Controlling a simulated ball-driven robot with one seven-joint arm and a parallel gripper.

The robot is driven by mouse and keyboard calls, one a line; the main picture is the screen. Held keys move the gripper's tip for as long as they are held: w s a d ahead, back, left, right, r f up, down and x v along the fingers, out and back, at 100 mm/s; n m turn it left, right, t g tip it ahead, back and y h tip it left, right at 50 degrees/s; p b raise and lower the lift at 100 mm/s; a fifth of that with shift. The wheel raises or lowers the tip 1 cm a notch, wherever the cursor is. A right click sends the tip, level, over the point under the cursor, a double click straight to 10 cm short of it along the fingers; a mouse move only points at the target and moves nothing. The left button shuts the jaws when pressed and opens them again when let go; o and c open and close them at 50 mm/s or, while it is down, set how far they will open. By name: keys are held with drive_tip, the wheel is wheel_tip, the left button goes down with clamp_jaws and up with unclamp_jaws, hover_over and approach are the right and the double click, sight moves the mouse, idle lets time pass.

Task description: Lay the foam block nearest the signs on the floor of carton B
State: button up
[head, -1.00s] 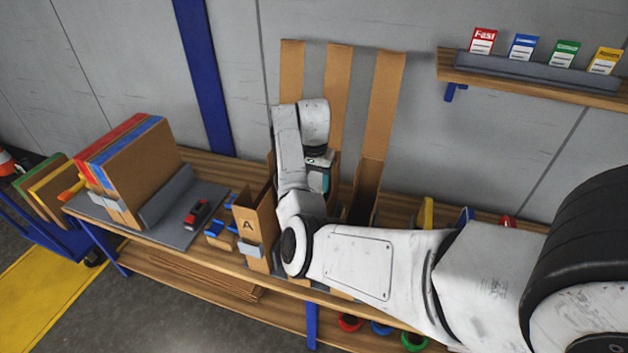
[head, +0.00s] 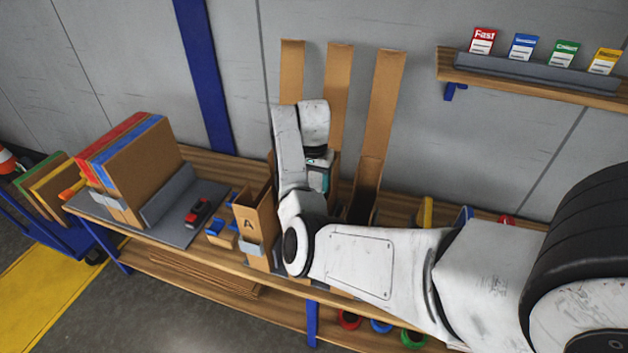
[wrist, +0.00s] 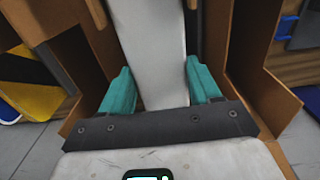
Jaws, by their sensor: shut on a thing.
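A pale grey-white foam block (wrist: 152,45) stands between the teal fingers of my gripper (wrist: 160,88) in the wrist view. The fingers are shut on it from both sides, and its far end runs out of the picture. Brown carton walls (wrist: 262,92) rise to the left and right of the fingers. In the head view, my gripper (head: 319,182) points down at the middle carton (head: 338,100), whose raised flap stands behind my arm. My arm hides this carton's front and any letter on it. The block is hidden in the head view.
Carton A (head: 252,228) stands open just left of my wrist. Another carton (head: 370,178) with a tall flap is on the right. A red and black tool (head: 198,212) lies on the grey mat (head: 178,235). A wall shelf (head: 530,82) holds several cards.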

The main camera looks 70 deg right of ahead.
drive_tip(key=shift+f, duration=0.5)
idle(0.3)
drive_tip(key=o, duration=1.1)
drive_tip(key=shift+r, duration=0.1)
wheel_tip(320, 180, up, 9)
drive_tip(key=shift+r+b, duration=0.1)
drive_tip(key=shift+b, duration=0.35)
drive_tip(key=shift+r, duration=0.7)
